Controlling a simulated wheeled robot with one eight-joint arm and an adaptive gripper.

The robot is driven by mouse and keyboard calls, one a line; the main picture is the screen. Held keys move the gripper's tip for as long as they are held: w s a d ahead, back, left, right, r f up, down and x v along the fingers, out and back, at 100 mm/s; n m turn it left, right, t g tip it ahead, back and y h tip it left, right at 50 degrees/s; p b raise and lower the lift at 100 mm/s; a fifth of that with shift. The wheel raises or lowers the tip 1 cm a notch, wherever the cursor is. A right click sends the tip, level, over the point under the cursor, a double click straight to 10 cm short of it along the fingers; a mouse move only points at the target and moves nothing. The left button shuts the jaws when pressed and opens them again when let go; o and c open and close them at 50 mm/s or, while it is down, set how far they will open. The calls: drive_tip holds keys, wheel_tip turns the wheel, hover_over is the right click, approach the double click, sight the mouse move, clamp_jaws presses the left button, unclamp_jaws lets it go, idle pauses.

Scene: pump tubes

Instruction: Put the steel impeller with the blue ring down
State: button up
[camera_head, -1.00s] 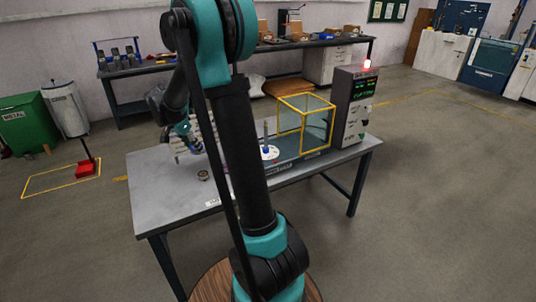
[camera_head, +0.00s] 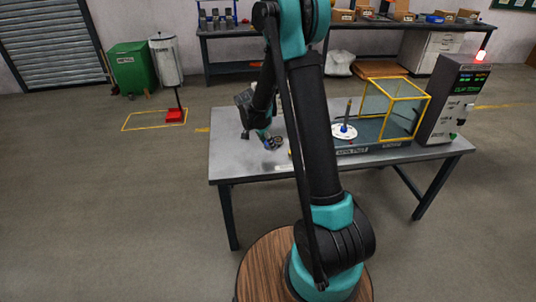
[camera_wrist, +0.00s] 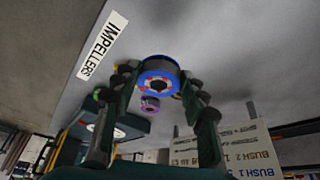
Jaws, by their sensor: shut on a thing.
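The steel impeller with the blue ring (camera_wrist: 158,78) sits between the two fingertips of my gripper (camera_wrist: 158,84) in the wrist view, its ring and dark bore facing the camera. My gripper is shut on it. In the head view my gripper (camera_head: 267,141) is low over the left part of the grey table (camera_head: 233,166). The impeller is too small there to make out clearly, and I cannot tell whether it touches the table. A white IMPELLERS label (camera_wrist: 103,45) lies on the grey surface in the wrist view.
A smaller part with a purple ring (camera_wrist: 150,104) shows beyond the impeller. A printed card (camera_wrist: 222,150) stands at right in the wrist view. On the table, a white disc with an upright rod (camera_head: 345,131), a yellow-framed box (camera_head: 398,82) and a grey control unit (camera_head: 452,100) are to the right.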

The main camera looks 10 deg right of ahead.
sight(270, 158)
drive_tip(key=shift+f, duration=3.3)
drive_tip(key=o, duration=1.4)
drive_tip(key=shift+f, duration=0.1)
drive_tip(key=shift+o, duration=0.2)
drive_tip(key=v, duration=1.2)
drive_tip(key=s+d+r+n+y, duration=0.1)
drive_tip(key=s+d+r+n, duration=0.15)
drive_tip(key=s, duration=0.45)
drive_tip(key=s+d+r+n+y, duration=0.15)
drive_tip(key=s+d+n, duration=0.25)
drive_tip(key=s, duration=0.4)
drive_tip(key=s+d+f+n+t+y, duration=0.1)
drive_tip(key=s+n, duration=0.4)
drive_tip(key=s, duration=0.8)
drive_tip(key=shift+d+f+t, duration=0.25)
drive_tip(key=shift+d+t, duration=0.25)
